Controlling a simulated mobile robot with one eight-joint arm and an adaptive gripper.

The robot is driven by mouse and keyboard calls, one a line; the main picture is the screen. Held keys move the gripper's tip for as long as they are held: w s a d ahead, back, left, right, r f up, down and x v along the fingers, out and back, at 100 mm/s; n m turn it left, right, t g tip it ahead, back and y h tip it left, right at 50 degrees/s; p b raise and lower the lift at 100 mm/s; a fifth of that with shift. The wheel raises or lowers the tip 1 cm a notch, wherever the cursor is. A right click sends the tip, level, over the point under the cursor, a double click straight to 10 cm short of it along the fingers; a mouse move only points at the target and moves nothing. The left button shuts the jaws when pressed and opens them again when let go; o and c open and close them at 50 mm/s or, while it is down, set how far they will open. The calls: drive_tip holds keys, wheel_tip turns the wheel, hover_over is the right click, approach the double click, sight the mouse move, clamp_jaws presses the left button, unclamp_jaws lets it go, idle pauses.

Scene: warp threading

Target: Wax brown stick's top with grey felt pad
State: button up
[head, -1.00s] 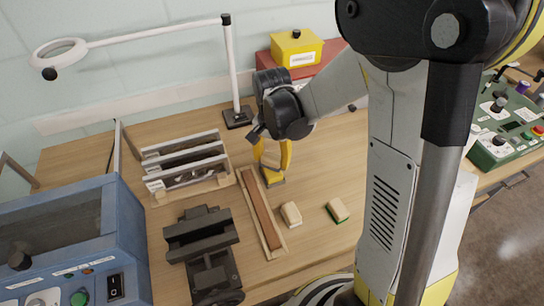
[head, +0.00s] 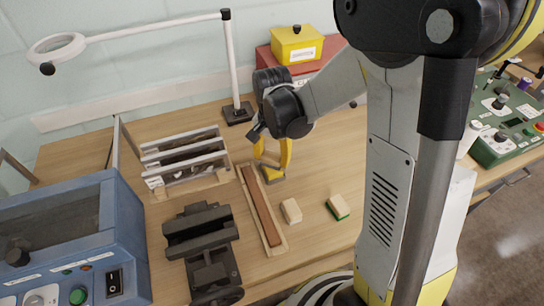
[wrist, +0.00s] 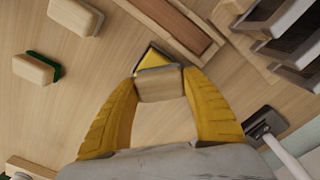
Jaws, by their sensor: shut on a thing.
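The brown stick (head: 262,205) lies lengthwise in a pale wooden holder (head: 272,247) on the table. It also shows at the top of the wrist view (wrist: 180,22), partly cut off. My gripper (head: 272,172) is just right of the holder's far end. In the wrist view its yellow fingers (wrist: 162,88) are shut on a wooden-backed block with a grey edge, the grey felt pad (wrist: 158,70). A small yellow patch shows beyond the block; I cannot tell what it belongs to. The pad is beside the stick, apart from it; its height above the table is unclear.
A pale-edged block (head: 291,210) and a green-edged block (head: 338,208) lie right of the holder. A dark vise (head: 203,240) stands left of it. A slotted rack (head: 185,160) and a lamp base (head: 238,114) are behind. A blue machine (head: 70,235) fills the left.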

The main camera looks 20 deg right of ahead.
sight(272, 155)
drive_tip(key=shift+f+b, duration=0.5)
idle(1.3)
drive_tip(key=shift+r+p, duration=2.6)
drive_tip(key=shift+r, duration=1)
drive_tip(key=shift+f, duration=0.1)
